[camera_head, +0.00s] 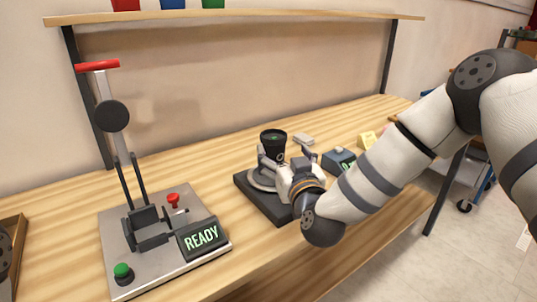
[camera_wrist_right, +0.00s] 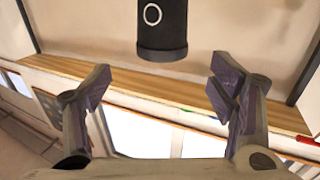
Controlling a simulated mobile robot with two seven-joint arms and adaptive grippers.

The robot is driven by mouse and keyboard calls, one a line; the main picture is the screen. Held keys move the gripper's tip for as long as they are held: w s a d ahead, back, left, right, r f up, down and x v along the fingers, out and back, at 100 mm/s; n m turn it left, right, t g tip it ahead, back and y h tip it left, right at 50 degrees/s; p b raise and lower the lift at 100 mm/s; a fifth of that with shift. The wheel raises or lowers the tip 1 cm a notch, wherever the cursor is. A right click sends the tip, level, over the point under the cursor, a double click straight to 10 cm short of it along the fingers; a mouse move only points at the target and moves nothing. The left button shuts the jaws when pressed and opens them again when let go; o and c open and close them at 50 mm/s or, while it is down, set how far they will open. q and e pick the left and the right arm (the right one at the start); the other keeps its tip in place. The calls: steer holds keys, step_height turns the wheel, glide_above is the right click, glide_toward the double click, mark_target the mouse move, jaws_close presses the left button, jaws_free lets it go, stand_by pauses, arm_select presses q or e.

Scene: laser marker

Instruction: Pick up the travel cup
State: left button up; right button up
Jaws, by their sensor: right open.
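The dark travel cup (camera_head: 273,143) stands upright on the round grey disc of a black-based device. Its lower part is hidden behind my right gripper in the head view. In the right wrist view the cup (camera_wrist_right: 162,28) shows at the top centre as a dark cylinder with a white ring mark, and its end is a black band. My right gripper (camera_head: 285,161) is open and empty, in front of the cup. In the right wrist view its two fingers (camera_wrist_right: 160,88) are spread wide, and the cup lies beyond them, lined up with the gap. My left gripper is not in view.
A lever press (camera_head: 112,115) with a READY display (camera_head: 201,237) stands on the left. A small display box (camera_head: 338,160), a white item (camera_head: 304,139) and a yellow block (camera_head: 367,139) lie right of the cup. A shelf (camera_head: 250,14) spans above the table.

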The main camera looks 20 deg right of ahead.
mark_target(276, 141)
steer(key=w, duration=0.2)
steer(key=shift+w+d+f+b, duration=0.1)
steer(key=shift+w+f+b, duration=0.2)
steer(key=w+b, duration=0.1)
steer(key=w, duration=0.5)
steer(key=shift+w+r, duration=0.1)
steer(key=shift+w, duration=0.1)
steer(key=shift+w+r, duration=0.15)
steer(key=shift+r, duration=0.05)
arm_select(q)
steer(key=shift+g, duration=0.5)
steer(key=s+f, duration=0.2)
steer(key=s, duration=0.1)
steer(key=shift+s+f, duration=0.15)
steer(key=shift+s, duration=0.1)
arm_select(e)
steer(key=c, duration=0.8)
